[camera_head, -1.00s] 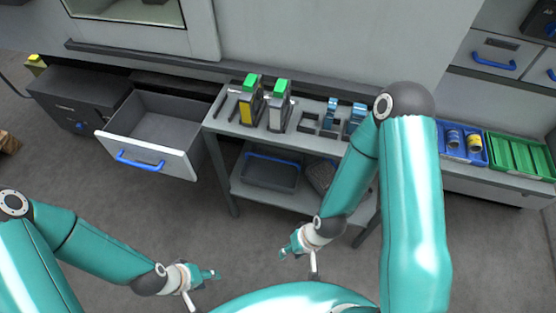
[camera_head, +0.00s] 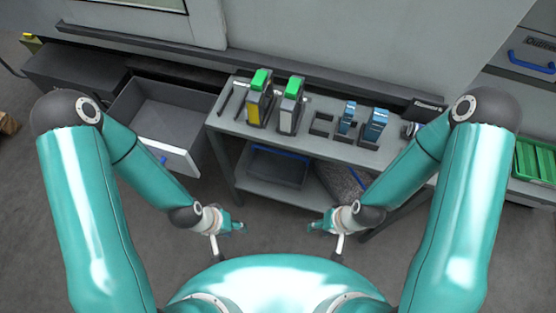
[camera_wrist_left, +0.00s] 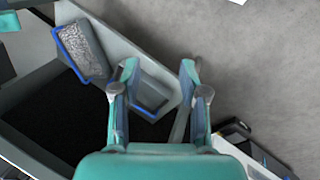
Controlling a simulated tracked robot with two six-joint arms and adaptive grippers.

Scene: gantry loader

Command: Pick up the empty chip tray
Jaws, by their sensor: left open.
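The empty chip tray (camera_head: 277,168) is dark grey with a blue edge and rests on the lower shelf of the grey bench. In the left wrist view a tray with a blue edge (camera_wrist_left: 150,95) shows between and beyond the fingers, partly hidden by them. My left gripper (camera_head: 238,226) is in front of the bench, apart from the tray. In the left wrist view its fingers (camera_wrist_left: 159,68) are spread with nothing between them. My right gripper (camera_head: 316,227) is in front of the bench too, too small to tell its jaw state.
A second tray with grey chips (camera_head: 342,182) lies right of the empty one; it also shows in the left wrist view (camera_wrist_left: 84,50). Green-topped holders (camera_head: 290,105) and blue parts (camera_head: 375,126) stand on the bench top (camera_head: 225,115). An open drawer (camera_head: 165,130) juts out at left.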

